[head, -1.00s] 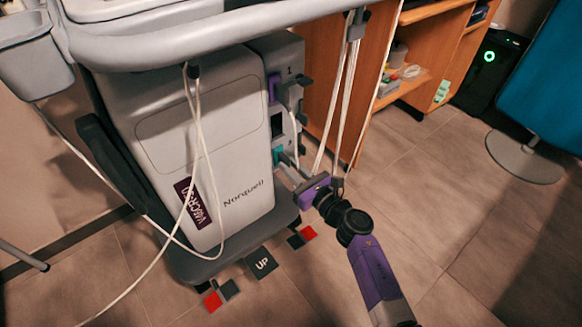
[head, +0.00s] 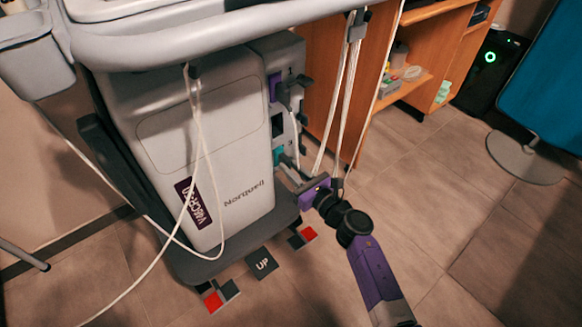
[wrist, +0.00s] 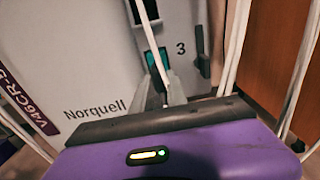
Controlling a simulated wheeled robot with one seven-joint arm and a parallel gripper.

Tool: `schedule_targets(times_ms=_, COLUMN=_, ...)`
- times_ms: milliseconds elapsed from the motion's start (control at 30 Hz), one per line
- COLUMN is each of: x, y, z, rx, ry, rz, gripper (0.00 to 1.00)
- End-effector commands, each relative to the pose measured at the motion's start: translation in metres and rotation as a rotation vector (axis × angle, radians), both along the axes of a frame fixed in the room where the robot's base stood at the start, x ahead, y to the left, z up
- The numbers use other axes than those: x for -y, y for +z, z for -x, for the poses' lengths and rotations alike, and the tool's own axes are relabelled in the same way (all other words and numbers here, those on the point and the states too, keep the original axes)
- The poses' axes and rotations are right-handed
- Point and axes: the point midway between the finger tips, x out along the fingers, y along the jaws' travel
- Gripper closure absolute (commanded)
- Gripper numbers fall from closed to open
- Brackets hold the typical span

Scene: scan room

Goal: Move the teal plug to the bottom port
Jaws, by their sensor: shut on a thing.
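The teal plug (head: 279,157) is at the lowest port of the side panel on the grey Norquell unit. In the wrist view, teal (wrist: 153,59) shows at the port marked 3, just beyond my fingertips. My gripper (head: 287,165) reaches in from the lower right and is shut on the plug. In the wrist view my gripper (wrist: 161,80) has its two fingers close together at the port, with a white cable between them. The fingers hide part of the plug, so I cannot tell how deep it sits.
A purple plug (head: 274,87) is at the top port. The middle port (head: 277,125) looks dark and empty. White cables (head: 342,110) hang close to my gripper. A wooden shelf unit (head: 405,90) stands behind at the right. Open tiled floor (head: 420,220) lies to the right.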

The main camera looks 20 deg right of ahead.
Motion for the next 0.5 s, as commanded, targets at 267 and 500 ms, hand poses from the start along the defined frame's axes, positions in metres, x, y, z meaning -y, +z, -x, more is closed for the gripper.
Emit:
schedule_targets(times_ms=267, x=0.0, y=0.0006, z=-0.0003, rx=0.001, ry=0.0, rz=0.0, gripper=0.78)
schedule_targets(times_ms=500, x=0.0, y=0.0003, z=-0.0002, rx=0.001, ry=0.0, rz=0.0, gripper=0.56)
